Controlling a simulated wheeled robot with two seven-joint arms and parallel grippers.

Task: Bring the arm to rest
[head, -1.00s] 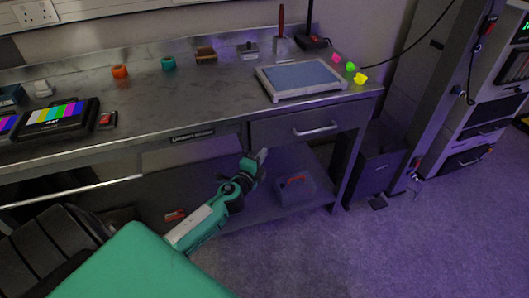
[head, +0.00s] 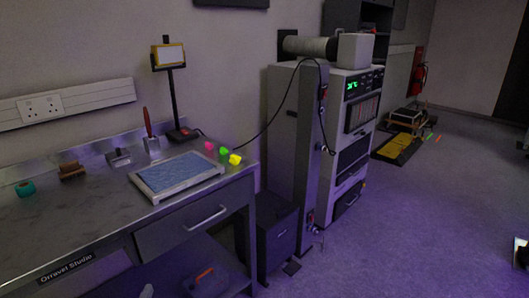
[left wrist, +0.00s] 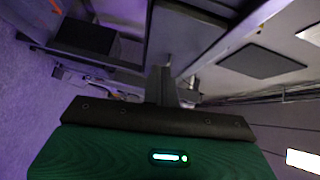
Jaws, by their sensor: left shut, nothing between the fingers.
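My left gripper shows only as a small grey tip (head: 147,291) at the bottom edge of the head view, in front of the workbench (head: 70,225). In the left wrist view the gripper (left wrist: 163,82) is shut, with its fingers together and nothing between them. Its dark bar and green housing fill the bottom of that view. The rest of my left arm is out of the head view. My right gripper is not in view.
The bench carries a blue-topped tray (head: 178,175), a teal roll (head: 25,188), a brush (head: 72,171) and coloured blocks. Below, a red-handled toolbox (head: 205,278) sits on the shelf. A dark cabinet (head: 279,235) and equipment rack (head: 350,150) stand right. Floor (head: 400,230) is open.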

